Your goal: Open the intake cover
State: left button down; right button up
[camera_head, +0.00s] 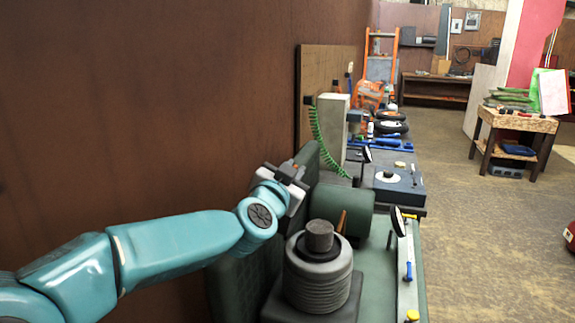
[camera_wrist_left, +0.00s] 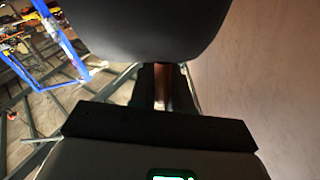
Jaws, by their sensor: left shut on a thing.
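A dark green panel (camera_head: 309,160), which looks like the intake cover, stands steeply tilted along the wall side of a green machine. My left gripper (camera_head: 290,174) is at its upper edge and shut on it; the arm and gripper hide part of the panel. The exact grip is too small to make out. In the left wrist view a dark rounded shape fills the top, and the left gripper (camera_wrist_left: 162,88) shows below it with a thin copper-coloured strip between dark fingers. My right gripper is in neither view.
A ribbed grey cylinder (camera_head: 319,273) and a green drum (camera_head: 341,208) stand on the machine close to my left arm. A brown wall (camera_head: 150,110) runs along the left. A wooden workbench (camera_head: 515,122) stands at the right. The floor (camera_head: 485,225) between is mostly clear.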

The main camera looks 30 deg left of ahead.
pick_arm(q)
jog(key=shift+r, duration=0.15)
jog(key=c, duration=1.2)
grip_release()
jog(key=shift+o, duration=0.2)
jog(key=shift+s, duration=0.1)
jog(key=p+v, duration=0.1)
jog(key=v, duration=1.5)
jog(key=shift+p, duration=0.35)
jog(key=shift+s, duration=0.1)
